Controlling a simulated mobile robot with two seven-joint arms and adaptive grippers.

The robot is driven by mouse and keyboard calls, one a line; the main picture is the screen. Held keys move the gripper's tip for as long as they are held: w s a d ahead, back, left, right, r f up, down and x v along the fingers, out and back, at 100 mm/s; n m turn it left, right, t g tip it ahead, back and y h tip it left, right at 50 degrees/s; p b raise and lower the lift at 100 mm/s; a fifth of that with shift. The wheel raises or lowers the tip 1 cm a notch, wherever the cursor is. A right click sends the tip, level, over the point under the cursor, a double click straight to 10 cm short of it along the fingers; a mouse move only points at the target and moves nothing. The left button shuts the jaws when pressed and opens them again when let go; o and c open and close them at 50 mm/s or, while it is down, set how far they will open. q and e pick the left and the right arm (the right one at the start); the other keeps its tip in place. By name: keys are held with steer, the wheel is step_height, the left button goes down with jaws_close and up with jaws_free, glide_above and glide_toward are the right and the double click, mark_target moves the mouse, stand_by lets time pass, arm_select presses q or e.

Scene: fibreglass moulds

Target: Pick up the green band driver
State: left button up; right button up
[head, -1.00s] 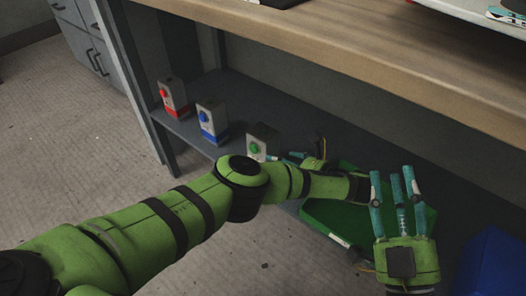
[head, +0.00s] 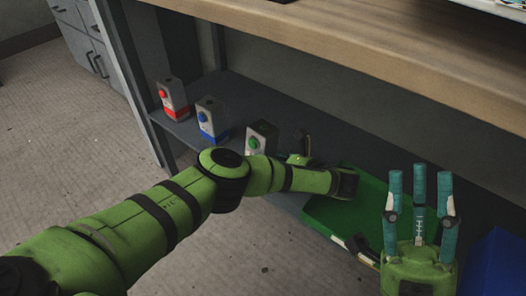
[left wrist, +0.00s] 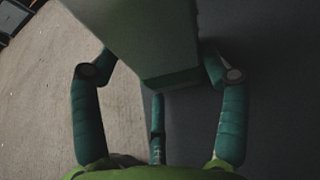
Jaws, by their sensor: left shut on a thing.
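My right gripper (head: 420,190) is open and empty, fingers upward, over the shelf's right part.
A red band driver (head: 172,98) and a blue band driver (head: 211,120) stand left of the green one. A green bin (head: 370,205) and a blue bin (head: 496,265) lie to the right. The wooden worktop (head: 350,60) overhangs the shelf.

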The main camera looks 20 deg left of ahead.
mark_target(272, 154)
arm_select(q)
steer(key=shift+s, duration=0.1)
arm_select(e)
steer(key=shift+w+f, duration=0.1)
steer(key=shift+w, duration=0.05)
